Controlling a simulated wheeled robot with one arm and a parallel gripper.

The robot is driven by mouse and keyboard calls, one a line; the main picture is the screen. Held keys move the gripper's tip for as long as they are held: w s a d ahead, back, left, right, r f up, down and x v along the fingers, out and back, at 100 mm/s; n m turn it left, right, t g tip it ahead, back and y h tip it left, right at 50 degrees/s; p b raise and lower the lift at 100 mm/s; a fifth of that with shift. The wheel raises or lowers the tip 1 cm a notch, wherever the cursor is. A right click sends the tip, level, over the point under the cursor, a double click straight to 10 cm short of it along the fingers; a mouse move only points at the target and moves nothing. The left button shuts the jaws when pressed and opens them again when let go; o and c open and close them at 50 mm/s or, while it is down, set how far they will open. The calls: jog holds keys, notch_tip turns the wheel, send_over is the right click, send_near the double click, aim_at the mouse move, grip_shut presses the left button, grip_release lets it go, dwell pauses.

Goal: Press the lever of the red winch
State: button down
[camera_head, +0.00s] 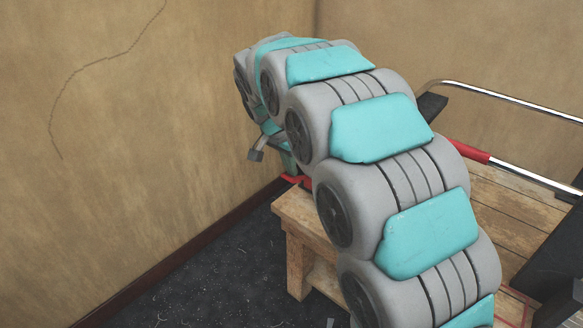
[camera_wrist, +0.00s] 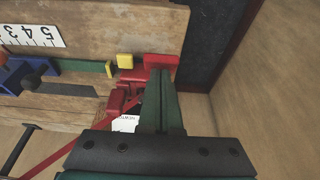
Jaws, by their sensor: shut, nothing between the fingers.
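The red winch (camera_wrist: 127,80) sits at the edge of a wooden bench in the wrist view. A flat red block (camera_wrist: 161,60), which looks like its lever end, lies just beyond my fingertips. My gripper (camera_wrist: 160,76) is shut and empty, its dark green fingers together beside the winch. I cannot tell whether the fingertips touch the red block. In the head view a little red of the winch (camera_head: 298,180) shows at the bench's far corner; my arm hides most of it.
The wooden bench (camera_head: 295,213) stands near the tan wall (camera_head: 150,120). A blue part (camera_wrist: 42,70), yellow blocks (camera_wrist: 125,61) and a number strip (camera_wrist: 32,36) are along the bench in the wrist view. A metal rail (camera_head: 500,97) runs at right. Dark floor (camera_head: 220,270) is open at left.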

aim_at(287, 178)
jog(key=shift+f, duration=0.2)
jog(key=f+t+b, duration=0.1)
jog(key=b, duration=0.2)
jog(key=s+a+f+t+h+b, duration=0.1)
jog(key=b, duration=0.2)
jog(key=shift+s+f+h, duration=0.15)
jog(key=shift+f+h, duration=0.05)
jog(key=shift+h, duration=0.1)
jog(key=f+t+h+b, duration=0.1)
jog(key=b, duration=0.3)
jog(key=s+a+f+t+h+b, duration=0.1)
jog(key=f+t+b, duration=0.1)
jog(key=b, duration=0.2)
jog(key=shift+s, duration=0.15)
jog(key=shift+h, duration=0.3)
